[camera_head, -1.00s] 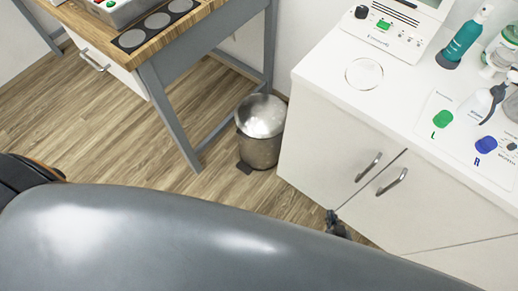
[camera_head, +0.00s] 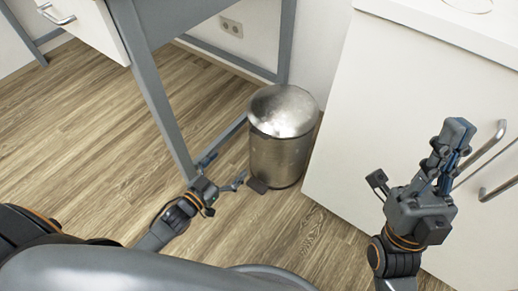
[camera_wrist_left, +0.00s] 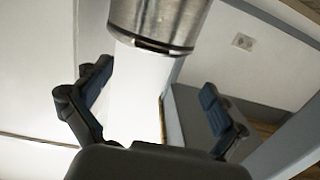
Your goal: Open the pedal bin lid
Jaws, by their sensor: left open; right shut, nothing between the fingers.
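The pedal bin (camera_head: 278,158) is a metal cylinder standing upright on the floor. Its domed lid (camera_head: 283,108) is shut. The dark pedal (camera_head: 257,186) sticks out low at the bin's front left. My left gripper (camera_head: 223,171) is open and empty, low at the left of the bin. One fingertip appears very close to the pedal; I cannot tell whether they touch. In the left wrist view, the bin's end (camera_wrist_left: 158,22) shows at the top, beyond my spread left fingers (camera_wrist_left: 153,97). My right gripper (camera_head: 453,138) is shut and empty, in front of the cabinet.
A white cabinet (camera_head: 400,105) with metal handles (camera_head: 485,143) stands close to the bin's right. A grey table leg (camera_head: 150,85) and low rail (camera_head: 222,143) stand to the left. A wall socket (camera_head: 231,27) is behind. The wooden floor (camera_head: 85,130) at left is clear.

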